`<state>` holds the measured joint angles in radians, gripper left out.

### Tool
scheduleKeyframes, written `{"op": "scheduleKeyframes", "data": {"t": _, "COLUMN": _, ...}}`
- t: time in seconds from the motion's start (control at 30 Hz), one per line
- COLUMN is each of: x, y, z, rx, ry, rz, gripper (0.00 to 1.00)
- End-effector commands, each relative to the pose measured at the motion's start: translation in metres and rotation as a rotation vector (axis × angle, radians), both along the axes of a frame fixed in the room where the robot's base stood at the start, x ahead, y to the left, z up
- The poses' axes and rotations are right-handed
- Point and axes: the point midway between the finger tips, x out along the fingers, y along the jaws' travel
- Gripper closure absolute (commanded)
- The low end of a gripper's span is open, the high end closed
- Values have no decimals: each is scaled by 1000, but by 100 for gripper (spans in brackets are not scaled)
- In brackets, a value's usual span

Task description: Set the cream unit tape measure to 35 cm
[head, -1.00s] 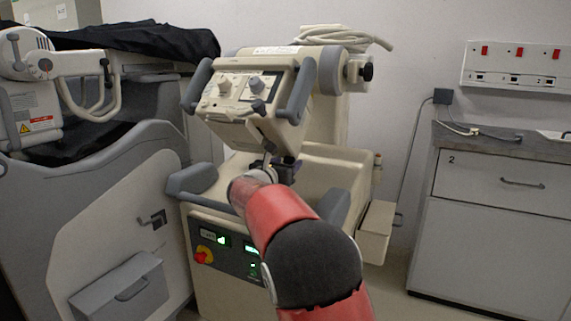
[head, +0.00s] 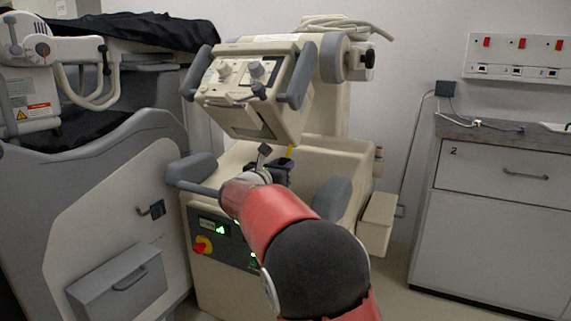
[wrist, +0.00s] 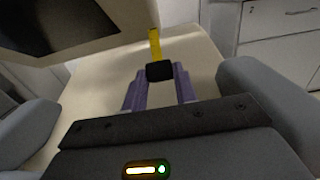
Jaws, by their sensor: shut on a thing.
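The cream unit (head: 262,115) stands in the middle of the head view, its tilted head above a cream base. A yellow tape (head: 290,151) shows as a short strip under that head. In the wrist view the tape (wrist: 155,45) runs up from a black end piece (wrist: 159,71) to the unit's underside. My gripper (wrist: 159,78) has its two purple fingers on either side of the black end piece and is shut on it. In the head view my arm partly hides the gripper. No scale marks can be read, and the tape's casing is not clearly seen.
Grey armrest-like bumpers (head: 333,198) flank the base, and they are close on both sides in the wrist view. A panel with a red knob (head: 202,247) is on the base front. A covered cart (head: 110,200) stands left, a drawer cabinet (head: 495,220) right.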

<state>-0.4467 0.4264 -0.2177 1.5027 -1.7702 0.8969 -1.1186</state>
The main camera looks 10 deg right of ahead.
Motion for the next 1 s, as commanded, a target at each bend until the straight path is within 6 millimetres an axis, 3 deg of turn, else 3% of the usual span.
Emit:
{"op": "scheduleKeyframes", "data": {"t": 0.03, "x": -7, "y": 7, "z": -19, "rx": 1, "ry": 2, "rz": 4, "gripper": 100}}
{"op": "scheduleKeyframes", "data": {"t": 0.2, "x": -25, "y": 19, "z": -38, "rx": 1, "ry": 2, "rz": 2, "gripper": 100}}
{"op": "scheduleKeyframes", "data": {"t": 0.63, "x": -31, "y": 23, "z": -41, "rx": 1, "ry": 3, "rz": 2, "gripper": 100}}
{"op": "scheduleKeyframes", "data": {"t": 0.67, "x": -31, "y": 23, "z": -41, "rx": 1, "ry": 3, "rz": 2, "gripper": 69}}
{"op": "scheduleKeyframes", "data": {"t": 0.7, "x": -31, "y": 23, "z": -41, "rx": 1, "ry": 3, "rz": 2, "gripper": 64}}
{"op": "scheduleKeyframes", "data": {"t": 0.8, "x": -31, "y": 23, "z": -41, "rx": 0, "ry": 2, "rz": 2, "gripper": 51}}
{"op": "scheduleKeyframes", "data": {"t": 1.0, "x": -31, "y": 23, "z": -40, "rx": 1, "ry": 1, "rz": 1, "gripper": 49}}
